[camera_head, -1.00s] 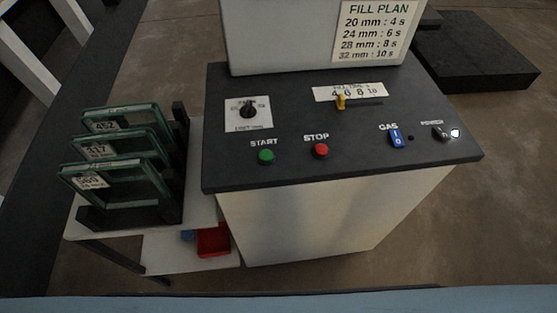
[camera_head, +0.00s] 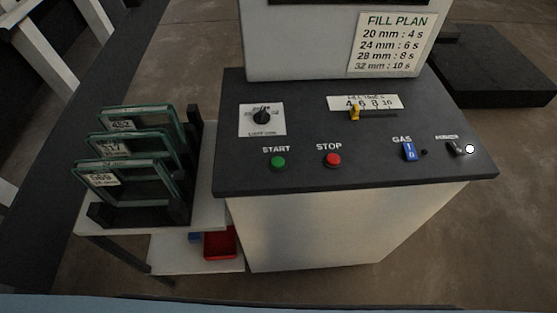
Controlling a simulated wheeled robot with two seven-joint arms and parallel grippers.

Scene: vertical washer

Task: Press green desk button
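The green START button (camera_head: 278,163) stands near the front left edge of the dark desk top (camera_head: 310,180). The red STOP button (camera_head: 332,160) is to its right. Nothing touches the green button, and it is in plain sight. Neither of my grippers shows in the head view.
A rotary knob (camera_head: 262,116), a yellow slider (camera_head: 354,113), a blue GAS switch (camera_head: 409,152) and a power switch (camera_head: 455,147) share the desk top. A rack with green-framed glass panels (camera_head: 130,165) stands at the left. A red bin (camera_head: 220,244) sits below on a shelf.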

